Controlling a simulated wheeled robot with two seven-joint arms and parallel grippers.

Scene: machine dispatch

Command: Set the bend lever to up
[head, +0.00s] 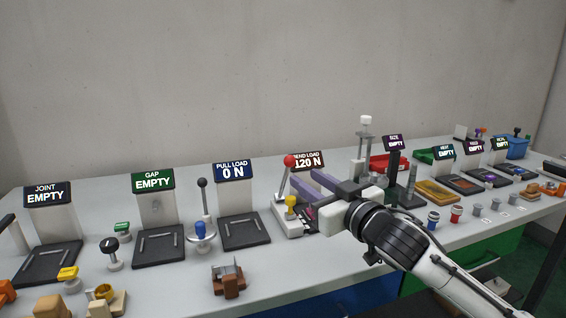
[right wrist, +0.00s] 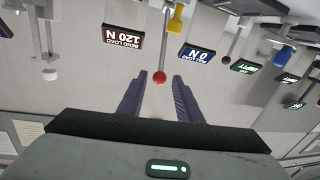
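The bend lever has a red ball knob (head: 289,160) on a thin metal rod, standing beside the sign reading BEND LOAD 120 N (head: 307,160). The rod is steep and leans slightly to the right in the head view. My right gripper (head: 303,178) points at the lever from the right, its two purple fingers apart and empty. In the right wrist view the red knob (right wrist: 159,77) shows between the open fingertips (right wrist: 160,75), at or just beyond them. I cannot tell whether they touch. My left gripper is not seen.
A yellow knob (head: 291,201) stands close in front of the lever. The PULL LOAD 0 N station (head: 233,172) with a dark-knobbed lever (head: 202,183) is to the left.

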